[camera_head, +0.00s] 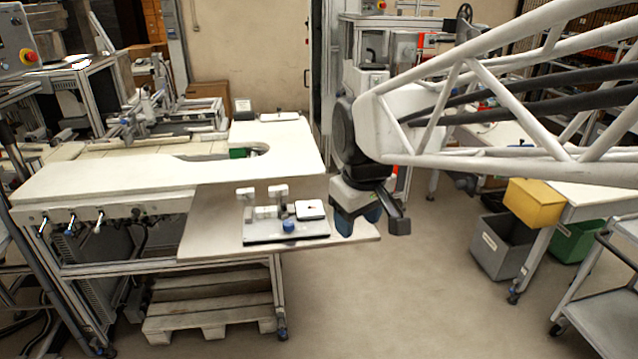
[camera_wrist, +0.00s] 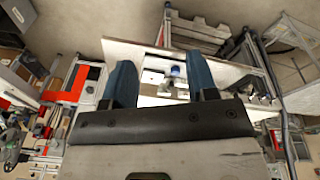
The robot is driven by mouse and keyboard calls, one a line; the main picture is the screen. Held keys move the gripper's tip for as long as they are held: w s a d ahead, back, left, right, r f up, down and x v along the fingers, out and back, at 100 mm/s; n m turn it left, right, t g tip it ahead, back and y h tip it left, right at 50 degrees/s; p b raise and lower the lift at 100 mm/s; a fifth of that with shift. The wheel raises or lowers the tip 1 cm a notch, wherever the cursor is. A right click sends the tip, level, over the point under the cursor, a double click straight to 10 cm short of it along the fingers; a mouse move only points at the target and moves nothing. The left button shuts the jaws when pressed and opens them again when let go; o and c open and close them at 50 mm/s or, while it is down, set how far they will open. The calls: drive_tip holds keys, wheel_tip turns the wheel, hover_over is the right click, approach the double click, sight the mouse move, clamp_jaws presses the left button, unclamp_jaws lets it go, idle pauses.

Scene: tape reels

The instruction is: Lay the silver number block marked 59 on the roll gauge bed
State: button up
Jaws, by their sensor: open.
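The roll gauge bed (camera_head: 262,240) looks to be the dark plate fixture on the low front shelf. It carries pale upright blocks, a blue knob (camera_head: 288,226) and a white square piece (camera_head: 309,209). Part of this fixture also shows in the wrist view between and beyond my fingers, with the blue knob (camera_wrist: 175,71). I cannot make out a silver block marked 59; no number is readable in either view. My gripper (camera_head: 358,218) hangs to the right of the fixture, above the shelf's right end. In the wrist view its two blue fingers (camera_wrist: 161,72) are apart with nothing held between them.
A cream worktable (camera_head: 110,182) stands behind and left of the low shelf (camera_head: 212,222). Two small dark-based items sit at its back, one a block-like piece (camera_head: 243,112). Open floor, bins and a cart lie right.

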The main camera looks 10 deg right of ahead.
drive_tip(key=s+d+f+m, duration=0.1)
drive_tip(key=s+f+m, duration=0.1)
drive_tip(key=s, duration=0.4)
drive_tip(key=s+d+f+m, duration=0.1)
drive_tip(key=s+d+m, duration=0.1)
drive_tip(key=s, duration=0.5)
drive_tip(key=shift+f+m+t, duration=0.4)
drive_tip(key=shift+m, duration=0.2)
